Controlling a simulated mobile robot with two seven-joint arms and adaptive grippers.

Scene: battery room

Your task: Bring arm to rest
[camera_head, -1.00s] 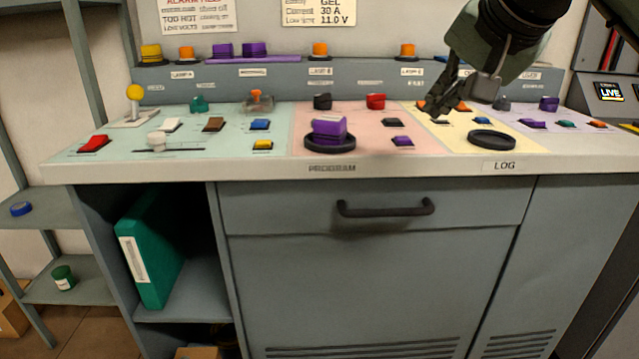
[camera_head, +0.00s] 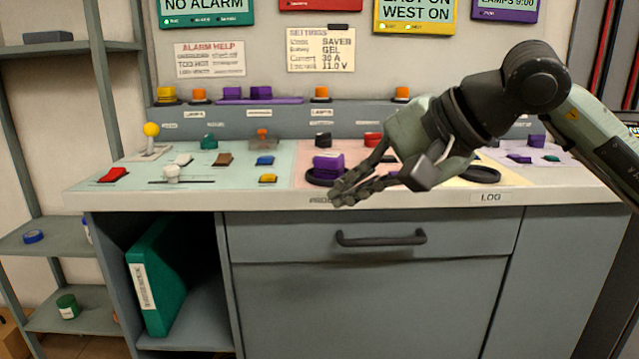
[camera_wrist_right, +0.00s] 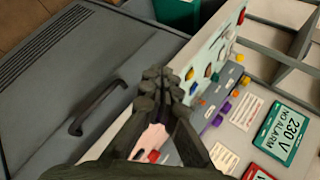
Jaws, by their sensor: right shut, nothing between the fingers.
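My right arm (camera_head: 515,85) comes in from the right in the head view, above the control desk (camera_head: 250,202). My right gripper (camera_head: 345,190) is shut and empty. Its fingertips are near the front edge of the desk, in front of the purple block (camera_head: 328,164) in the dark round holder. I cannot tell from the head view how high they are above the desk. In the right wrist view the gripper fingers (camera_wrist_right: 160,80) are together, with the drawer handle (camera_wrist_right: 98,105) to their left. My left gripper is not in view.
The desk top carries several switches, a yellow-knobbed lever (camera_head: 151,130) and a red switch (camera_head: 114,174). A drawer handle (camera_head: 381,238) sticks out below. A green binder (camera_head: 160,280) stands in the open compartment. Shelves (camera_head: 45,240) stand at the left. The space before the desk front is clear.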

